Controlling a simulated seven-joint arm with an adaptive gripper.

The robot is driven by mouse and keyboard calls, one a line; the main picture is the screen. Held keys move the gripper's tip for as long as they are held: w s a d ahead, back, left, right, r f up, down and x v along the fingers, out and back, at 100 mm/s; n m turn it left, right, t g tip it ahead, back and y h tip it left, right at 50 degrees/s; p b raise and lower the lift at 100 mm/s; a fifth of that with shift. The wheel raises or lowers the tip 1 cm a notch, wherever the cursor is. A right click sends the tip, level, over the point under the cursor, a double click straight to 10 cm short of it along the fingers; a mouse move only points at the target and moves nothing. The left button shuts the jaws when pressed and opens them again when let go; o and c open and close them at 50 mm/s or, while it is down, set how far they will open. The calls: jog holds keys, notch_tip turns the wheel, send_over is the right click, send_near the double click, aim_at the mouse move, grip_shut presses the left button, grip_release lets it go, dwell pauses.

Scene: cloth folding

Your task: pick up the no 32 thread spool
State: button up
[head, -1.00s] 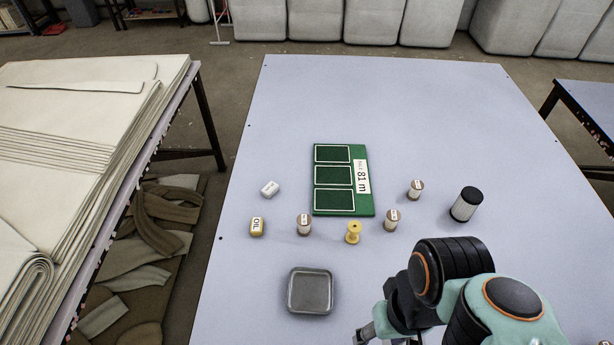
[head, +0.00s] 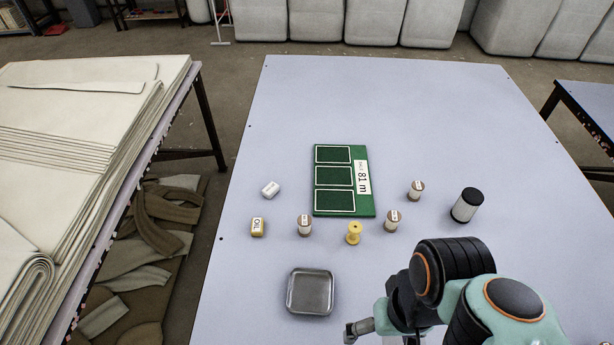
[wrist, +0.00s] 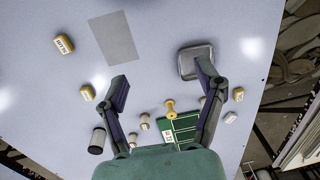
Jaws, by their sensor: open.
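Three white thread spools with brown ends and small labels stand upright on the table: one left of the yellow spool (head: 304,226), one right of it (head: 392,221), and one further back (head: 415,190). Their numbers are too small to read, so I cannot tell which is no 32. In the wrist view two labelled spools show near the left finger, a nearer-to-centre one (wrist: 145,121) and another (wrist: 132,139). A third is partly hidden by the right finger. My gripper (wrist: 163,88) is open and empty, above the table, apart from every spool.
A yellow spool (head: 353,233) stands before a green board (head: 368,205) marked 81 m. A grey metal tray (head: 310,311) lies nearer me. A yellow OIL block (head: 257,227) and a white block (head: 270,188) lie left. A black-capped cylinder (head: 467,205) stands right. The far table is clear.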

jog(key=w+r+m+t, duration=0.25)
jog(key=w+r, duration=0.45)
jog(key=w, duration=0.5)
jog(key=g, duration=0.3)
send_over(305, 221)
jog(key=shift+n+h, duration=0.25)
jog(key=shift+h, duration=0.15)
notch_tip(305, 221, down, 24)
jog(key=shift+a+r, duration=0.1)
jog(key=shift+r, duration=0.15)
notch_tip(305, 221, down, 6)
jog(key=c, duration=1.1)
